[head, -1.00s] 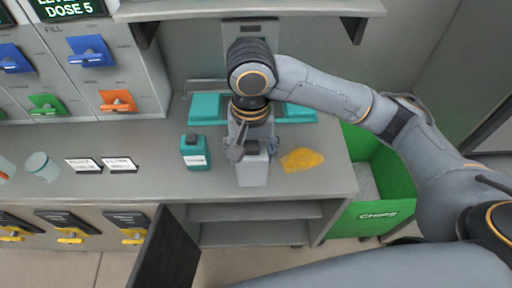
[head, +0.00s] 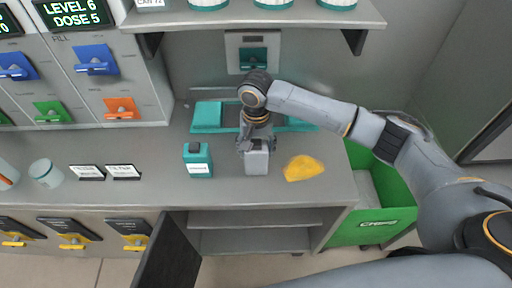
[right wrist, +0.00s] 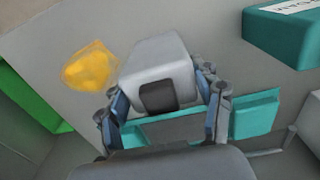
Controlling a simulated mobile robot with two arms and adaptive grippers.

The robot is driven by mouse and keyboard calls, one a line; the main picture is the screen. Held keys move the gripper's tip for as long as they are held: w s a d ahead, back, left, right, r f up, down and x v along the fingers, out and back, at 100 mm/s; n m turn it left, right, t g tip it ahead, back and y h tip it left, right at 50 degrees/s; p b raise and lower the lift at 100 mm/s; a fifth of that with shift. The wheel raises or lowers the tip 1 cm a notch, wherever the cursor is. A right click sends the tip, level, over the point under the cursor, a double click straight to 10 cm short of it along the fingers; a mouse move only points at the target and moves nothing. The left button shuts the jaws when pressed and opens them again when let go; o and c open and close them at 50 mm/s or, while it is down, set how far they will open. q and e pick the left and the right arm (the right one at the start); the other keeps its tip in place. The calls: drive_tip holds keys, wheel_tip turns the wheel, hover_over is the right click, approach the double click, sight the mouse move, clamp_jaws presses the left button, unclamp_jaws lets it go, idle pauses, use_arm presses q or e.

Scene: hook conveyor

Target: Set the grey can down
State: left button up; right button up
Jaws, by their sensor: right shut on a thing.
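The grey can (head: 257,161) is a boxy light grey container with a dark cap. It is upright at the counter between a teal can and a yellow cloth-like item. My right gripper (head: 256,146) is shut on the grey can from behind and above. In the right wrist view the grey can (right wrist: 158,62) sits between the two fingers (right wrist: 163,105). Whether its base touches the counter (head: 228,185) is hard to tell. My left gripper is not in view.
The teal can (head: 198,163) stands just left of the grey can. The yellow item (head: 303,168) lies to its right. Teal pads (head: 207,117) lie behind. A green chips bin (head: 370,222) stands beyond the right counter end. A shelf (head: 250,20) hangs above.

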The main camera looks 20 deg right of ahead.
drive_tip(key=shift+f, duration=0.2)
drive_tip(key=shift+f, duration=0.1)
drive_tip(key=o, duration=1.5)
drive_tip(key=shift+c, duration=0.2)
